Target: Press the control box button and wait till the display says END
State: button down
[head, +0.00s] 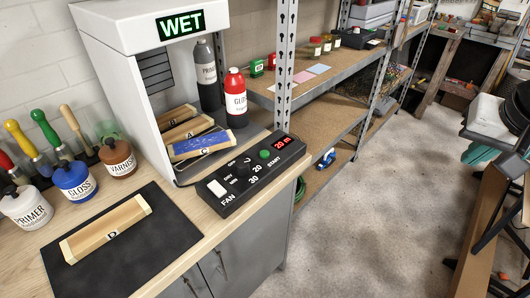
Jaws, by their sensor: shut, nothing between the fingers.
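The black control box (247,184) lies at the front right of the wooden bench, beside the white cabinet. Its round green button (264,154) is marked START. The small red display (284,145) beside the button reads "20 m". A black knob (242,169) sits in the middle of the box, with OFF, 20 and 30 marked around it. A white switch (217,188) is by the FAN label. The green-lit display (181,25) on top of the cabinet reads "WET". My gripper is not in view.
The white cabinet (108,90) holds several wooden pieces, one with a blue top (198,144), and red and grey bottles. A wooden piece marked B (107,235) lies on a black mat (130,270). Paint jars (72,180) stand at left. The concrete floor at right is largely clear.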

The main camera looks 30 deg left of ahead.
jog(key=w+a+f+t+y, duration=0.1)
jog(key=w+a, duration=0.2)
jog(key=a, duration=0.6)
jog(key=w+a+f+y, duration=0.1)
jog(key=w+a, duration=0.2)
jog(key=a, duration=0.6)
jog(key=s+a+f+y, duration=0.2)
jog(key=a, duration=0.8)
jog(key=s+a+f+n+y, duration=0.1)
jog(key=s+a+y, duration=0.1)
jog(key=a, duration=0.9)
jog(key=shift+a+f, duration=0.2)
jog(key=shift+f, duration=0.2)
jog(key=shift+d, duration=0.1)
